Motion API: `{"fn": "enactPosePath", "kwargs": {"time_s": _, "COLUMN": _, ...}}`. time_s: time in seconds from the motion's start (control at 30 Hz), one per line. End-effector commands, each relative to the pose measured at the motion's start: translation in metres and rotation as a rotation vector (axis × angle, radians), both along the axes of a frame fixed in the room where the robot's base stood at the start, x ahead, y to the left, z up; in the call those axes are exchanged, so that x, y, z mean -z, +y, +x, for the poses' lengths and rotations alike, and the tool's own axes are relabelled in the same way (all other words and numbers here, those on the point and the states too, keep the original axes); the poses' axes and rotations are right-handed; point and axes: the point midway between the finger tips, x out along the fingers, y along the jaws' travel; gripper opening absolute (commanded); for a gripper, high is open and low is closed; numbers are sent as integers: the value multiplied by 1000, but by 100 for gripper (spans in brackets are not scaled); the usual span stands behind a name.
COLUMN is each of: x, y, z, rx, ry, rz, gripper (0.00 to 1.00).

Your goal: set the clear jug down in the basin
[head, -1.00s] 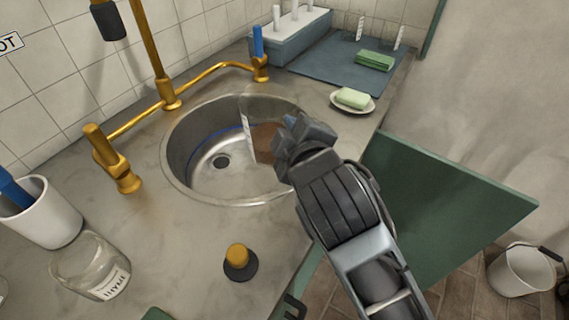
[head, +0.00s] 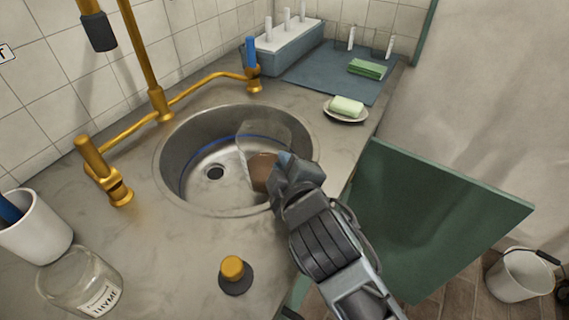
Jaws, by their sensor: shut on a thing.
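The clear jug (head: 262,138) is see-through, with some brown contents low in it. It shows over the right part of the round metal basin (head: 188,190), which is set into the grey counter. My gripper (head: 279,172) is shut on the jug at its near right side, above the basin's right rim. The fingertips are partly hidden by the gripper's own body. I cannot tell whether the jug's base touches the basin floor. The dark drain (head: 213,173) is uncovered, left of the jug.
Brass taps (head: 160,108) and pipes run behind and left of the basin. A black-and-yellow knob (head: 233,270), a thyme jar (head: 82,284) and a white cup (head: 36,228) stand in front. A soap dish (head: 346,109) is at the right. An open green door (head: 440,220) hangs below.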

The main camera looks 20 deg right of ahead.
Motion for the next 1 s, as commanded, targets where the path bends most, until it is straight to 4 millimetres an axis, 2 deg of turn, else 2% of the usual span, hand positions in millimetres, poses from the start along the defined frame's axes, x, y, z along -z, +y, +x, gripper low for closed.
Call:
{"fn": "enactPosePath", "kwargs": {"time_s": 0.43, "x": 11, "y": 0, "z": 0, "rx": 0, "ry": 2, "rz": -1, "gripper": 0}}
{"fn": "enactPosePath", "kwargs": {"time_s": 0.47, "x": 14, "y": 0, "z": -1, "rx": 0, "ry": 9, "rz": -1, "gripper": 16}}
{"fn": "enactPosePath", "kwargs": {"time_s": 0.7, "x": 16, "y": 0, "z": -1, "rx": 1, "ry": 13, "rz": 0, "gripper": 39}}
{"fn": "enactPosePath", "kwargs": {"time_s": 1.0, "x": 15, "y": 0, "z": -2, "rx": 1, "ry": 16, "rz": 0, "gripper": 41}}
